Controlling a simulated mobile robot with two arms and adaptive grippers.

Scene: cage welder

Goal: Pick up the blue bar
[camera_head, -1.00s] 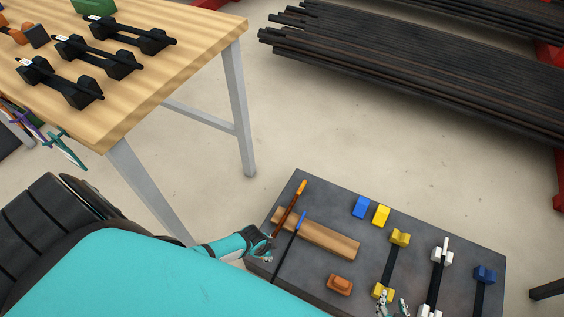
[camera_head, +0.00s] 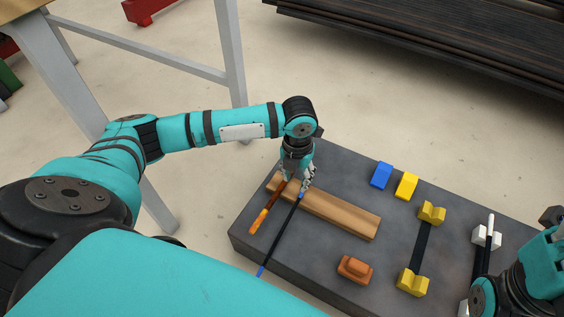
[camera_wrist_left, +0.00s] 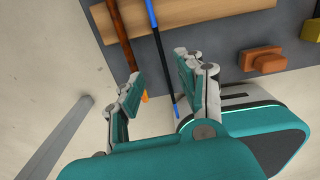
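The blue bar (camera_head: 285,228) is a thin dark rod with blue ends. It lies on the dark grey table, its far part across the wooden block (camera_head: 335,210). It also shows in the left wrist view (camera_wrist_left: 158,45). An orange-ended brown bar (camera_head: 266,215) lies just left of it. My left gripper (camera_head: 299,188) points down over the far end of the blue bar. In the left wrist view, its fingers (camera_wrist_left: 158,70) are apart, with the blue bar seen between them; contact cannot be told. My right arm is at the lower right; its fingers are not visible.
On the table (camera_head: 345,160) are a blue block (camera_head: 381,175), a yellow block (camera_head: 406,186), an orange block (camera_head: 354,269), yellow holders (camera_head: 431,213) with a dark bar, and white holders (camera_head: 486,238). A workbench leg (camera_head: 230,55) stands behind my left arm.

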